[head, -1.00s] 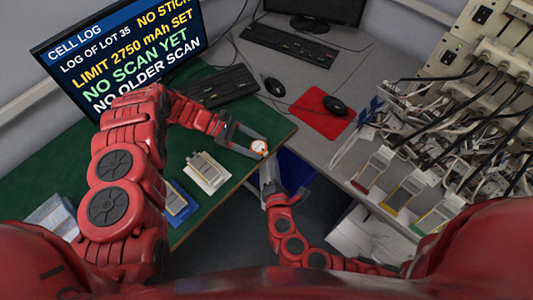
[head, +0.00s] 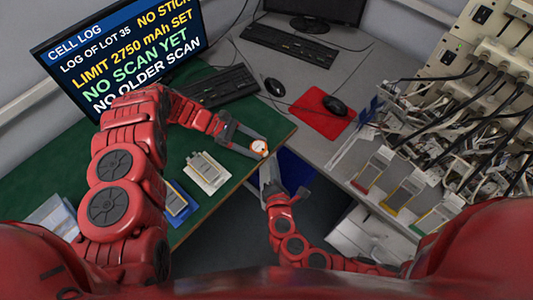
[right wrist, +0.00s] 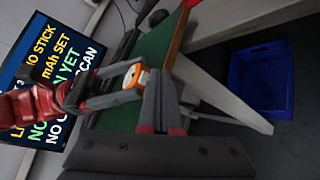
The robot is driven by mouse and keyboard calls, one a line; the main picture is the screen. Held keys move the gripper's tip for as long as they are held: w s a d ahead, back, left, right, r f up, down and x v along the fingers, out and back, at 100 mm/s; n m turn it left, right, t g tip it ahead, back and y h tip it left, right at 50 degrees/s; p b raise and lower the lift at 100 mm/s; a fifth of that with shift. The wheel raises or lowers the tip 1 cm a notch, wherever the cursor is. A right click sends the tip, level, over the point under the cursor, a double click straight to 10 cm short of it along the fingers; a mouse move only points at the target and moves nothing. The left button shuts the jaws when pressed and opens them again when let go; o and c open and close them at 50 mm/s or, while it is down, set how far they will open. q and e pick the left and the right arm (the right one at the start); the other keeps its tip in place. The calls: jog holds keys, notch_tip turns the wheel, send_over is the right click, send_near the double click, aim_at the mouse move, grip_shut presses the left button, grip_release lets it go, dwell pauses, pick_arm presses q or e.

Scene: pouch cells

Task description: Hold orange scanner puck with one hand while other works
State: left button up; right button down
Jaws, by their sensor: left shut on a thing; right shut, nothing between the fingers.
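The orange scanner puck (head: 259,147), with a white face, is held off the green table's right edge. My left gripper (head: 250,141) is shut on it. In the right wrist view the puck (right wrist: 135,77) sits between the left gripper's grey fingers. My right gripper (head: 268,164) is just below the puck in the head view, shut and empty; its fingers (right wrist: 163,80) also show in the right wrist view close beside the puck. I cannot tell whether they touch it. A pale pouch cell (head: 208,173) and a blue-edged one (head: 177,203) lie on the green table.
A monitor (head: 125,55) reads "NO SCAN YET". A keyboard (head: 217,87) and mouse (head: 274,87) sit behind the puck. A rack with cables (head: 470,110) and several tagged cells fills the right. A blue bin (right wrist: 262,80) stands on the floor.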

jog(key=shift+w+a, duration=0.1)
dwell(0.5)
jog(key=shift+w+a, duration=0.2)
jog(key=shift+w+a, duration=0.35)
dwell(1.0)
jog(key=shift+s, duration=0.1)
jog(key=shift+s+d, duration=0.55)
jog(key=shift+d, duration=0.05)
jog(key=s+d, duration=0.3)
jog(key=shift+s+d, duration=0.25)
jog(key=shift+s, duration=0.05)
dwell(0.3)
dwell(0.5)
